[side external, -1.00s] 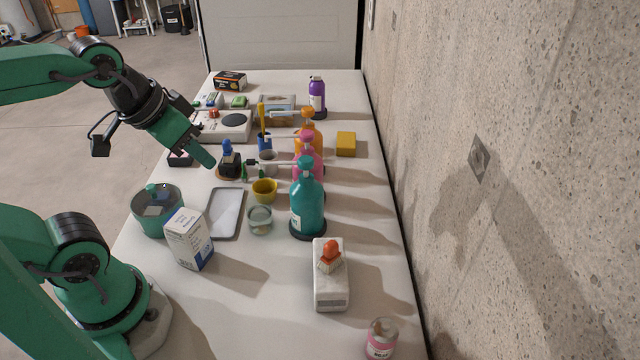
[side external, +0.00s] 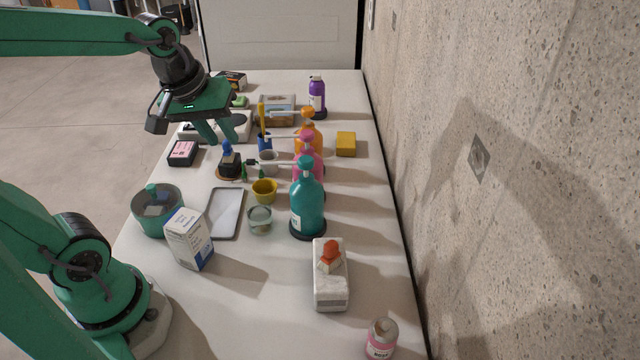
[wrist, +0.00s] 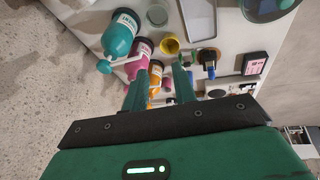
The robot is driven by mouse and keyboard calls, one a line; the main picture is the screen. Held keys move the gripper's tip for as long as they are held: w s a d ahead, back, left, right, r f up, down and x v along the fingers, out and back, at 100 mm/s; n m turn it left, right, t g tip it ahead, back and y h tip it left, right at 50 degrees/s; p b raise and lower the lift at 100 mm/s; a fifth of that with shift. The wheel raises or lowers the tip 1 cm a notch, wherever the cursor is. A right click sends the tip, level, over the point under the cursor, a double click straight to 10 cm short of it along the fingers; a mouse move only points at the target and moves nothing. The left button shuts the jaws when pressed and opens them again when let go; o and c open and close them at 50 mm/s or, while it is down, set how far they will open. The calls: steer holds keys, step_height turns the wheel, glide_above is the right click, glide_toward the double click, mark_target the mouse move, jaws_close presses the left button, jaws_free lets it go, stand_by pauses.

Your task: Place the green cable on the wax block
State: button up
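My gripper (side external: 221,138) is open and empty, its two fingers pointing down above the table just behind a blue-topped black stamp. Both fingers also show in the wrist view (wrist: 160,85), apart with nothing between them. A small green piece with a black plug end, likely the green cable (side external: 258,173), lies beside the stamp, in front of and to the right of my gripper. It is partly hidden among cups and too small to make out fully. A plain yellow block, likely the wax block (side external: 346,144), sits near the wall side of the table, right of the bottles.
A yellow cup (side external: 264,190), glass jar (side external: 260,219), tray (side external: 226,214) and white carton (side external: 188,240) stand nearer.

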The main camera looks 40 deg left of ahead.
steer(key=w+a+f+n+g, duration=0.2)
steer(key=w+a+f+n, duration=0.5)
steer(key=n, duration=0.3)
steer(key=n+g, duration=0.2)
steer(key=n, duration=0.8)
glide_above(246, 171)
step_height(246, 171, down, 9)
steer(key=shift+w+r, duration=0.1)
steer(key=shift+f, duration=1.35)
steer(key=shift+f, duration=2.6)
jaws_close()
